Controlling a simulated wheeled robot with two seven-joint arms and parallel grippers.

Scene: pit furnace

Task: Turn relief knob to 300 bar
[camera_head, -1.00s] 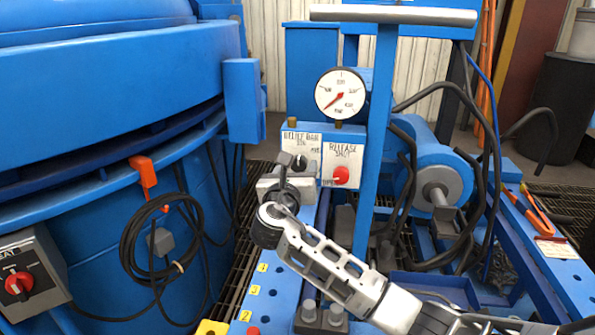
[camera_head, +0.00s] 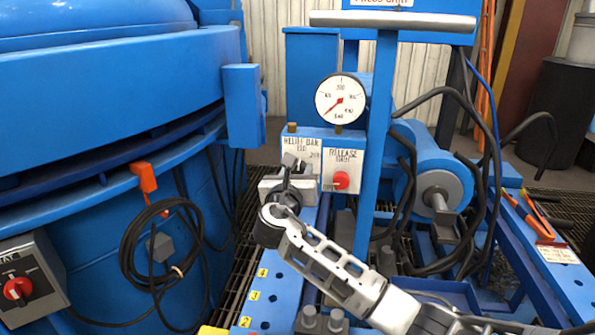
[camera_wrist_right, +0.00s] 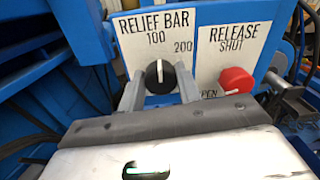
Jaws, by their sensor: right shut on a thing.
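The relief knob (camera_wrist_right: 160,77) is a round black knob with a white pointer line, on a white plate marked RELIEF BAR (camera_head: 303,147). In the right wrist view the pointer stands nearly straight up, below the 100 mark; 200 is printed to the upper right. No 300 mark is readable. My right gripper (camera_wrist_right: 160,88) is shut on the knob, one finger on each side. In the head view the right gripper (camera_head: 285,183) covers the lower part of the plate. My left gripper is not in view.
A red release knob (camera_head: 341,181) sits close on the right on its own plate, marked SHUT. A pressure gauge (camera_head: 340,100) stands above. A blue T-handled post (camera_head: 377,150) rises right of the plates. Black hoses lie further right; the blue furnace (camera_head: 110,80) fills the left.

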